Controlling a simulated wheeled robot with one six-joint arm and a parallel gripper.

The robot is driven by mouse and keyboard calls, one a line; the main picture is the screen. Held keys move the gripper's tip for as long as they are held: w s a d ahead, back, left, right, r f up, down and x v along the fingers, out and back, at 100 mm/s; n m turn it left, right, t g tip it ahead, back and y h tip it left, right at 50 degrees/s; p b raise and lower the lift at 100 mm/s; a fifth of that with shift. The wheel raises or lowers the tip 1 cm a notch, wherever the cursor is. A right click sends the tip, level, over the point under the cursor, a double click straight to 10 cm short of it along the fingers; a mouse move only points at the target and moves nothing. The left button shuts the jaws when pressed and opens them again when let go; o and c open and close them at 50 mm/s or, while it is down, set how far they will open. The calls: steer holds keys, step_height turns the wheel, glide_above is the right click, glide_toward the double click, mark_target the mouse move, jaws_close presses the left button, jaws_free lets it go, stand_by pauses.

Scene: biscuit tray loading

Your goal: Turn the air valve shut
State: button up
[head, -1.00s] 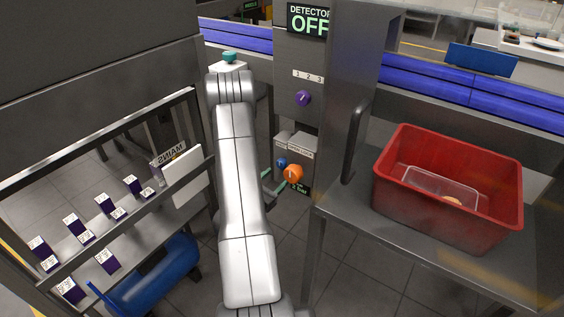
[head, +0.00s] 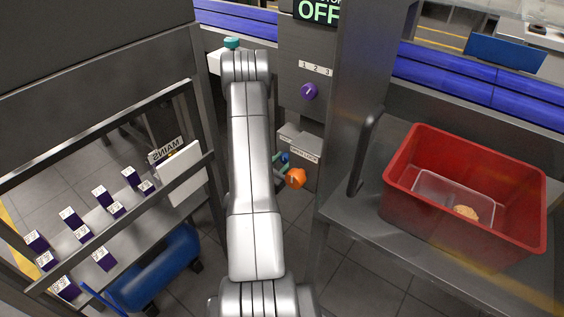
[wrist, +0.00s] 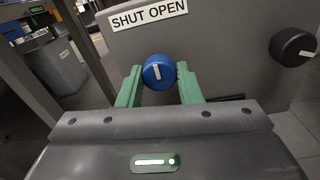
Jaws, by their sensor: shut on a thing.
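A round blue knob (wrist: 158,73) sits on the grey panel under a label (wrist: 148,14) reading SHUT OPEN. Its white mark stands close to upright in the wrist view. My gripper (wrist: 160,88) has its two green fingers on either side of the knob and is shut on it. In the head view the blue knob (head: 285,157) is small and partly hidden by my gripper (head: 279,163). An orange knob (head: 297,178) is just below and right of it, by a label (head: 304,155) reading OPEN LOCK.
A dark knob (wrist: 293,46) is to the right in the wrist view. A purple selector (head: 309,91) is higher on the cabinet. A red crate (head: 465,225) stands on the bench to the right. A rack with purple boxes and a blue tank (head: 160,270) are to the left.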

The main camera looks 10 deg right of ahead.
steer(key=shift+n, duration=0.3)
steer(key=n, duration=0.3)
steer(key=shift+n, duration=0.3)
steer(key=n+p, duration=0.1)
steer(key=n, duration=0.3)
steer(key=shift+r+n, duration=0.1)
steer(key=shift+n, duration=0.2)
steer(key=n+p, duration=0.1)
steer(key=n, duration=0.3)
steer(key=shift+n+g+p, duration=0.3)
steer(key=shift+n+p, duration=0.55)
steer(key=shift+n, duration=1.45)
steer(key=o, duration=1)
